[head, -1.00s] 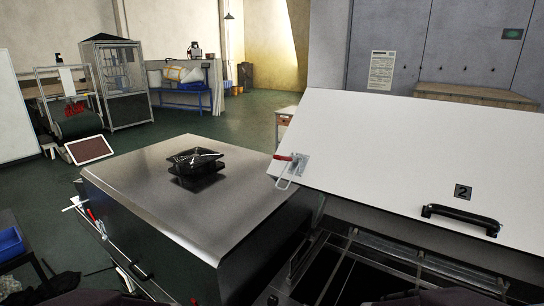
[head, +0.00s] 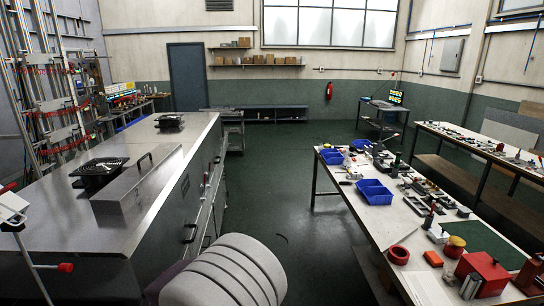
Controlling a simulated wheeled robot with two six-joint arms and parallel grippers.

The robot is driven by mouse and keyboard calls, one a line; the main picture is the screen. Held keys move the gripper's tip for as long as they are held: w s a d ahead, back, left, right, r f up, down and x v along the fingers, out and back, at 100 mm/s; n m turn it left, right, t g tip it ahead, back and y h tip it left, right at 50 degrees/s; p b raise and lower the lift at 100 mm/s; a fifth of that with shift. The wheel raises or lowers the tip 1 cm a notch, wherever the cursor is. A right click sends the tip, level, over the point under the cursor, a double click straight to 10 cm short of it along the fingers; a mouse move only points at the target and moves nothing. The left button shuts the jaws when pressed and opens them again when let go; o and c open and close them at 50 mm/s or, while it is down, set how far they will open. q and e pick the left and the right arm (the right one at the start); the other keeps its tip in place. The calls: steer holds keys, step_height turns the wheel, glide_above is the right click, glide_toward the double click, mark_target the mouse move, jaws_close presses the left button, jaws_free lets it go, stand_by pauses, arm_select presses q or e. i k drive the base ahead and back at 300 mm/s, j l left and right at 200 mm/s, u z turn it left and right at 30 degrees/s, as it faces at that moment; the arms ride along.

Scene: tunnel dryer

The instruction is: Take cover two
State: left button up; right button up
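No cover with the number 2 can be made out in the head view now. The long steel dryer housing (head: 60,222) runs along the left, with black vents (head: 99,168) and a raised steel box with a black handle (head: 137,180) on its top. At the far left edge a white part (head: 12,207) with red-tipped levers is cut off by the frame, and I cannot tell what it belongs to. Neither of my grippers is in view.
A workbench (head: 405,238) with blue bins (head: 374,191), tools and a red box (head: 483,274) stands at the right. A green-floored aisle (head: 285,180) lies open between dryer and bench. A dark door (head: 187,77) and shelves are at the back.

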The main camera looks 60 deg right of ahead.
mark_target(118, 196)
steer(key=z, duration=1.15)
steer(key=i+l+u, duration=0.2)
steer(key=i+l, duration=0.1)
steer(key=l, duration=0.05)
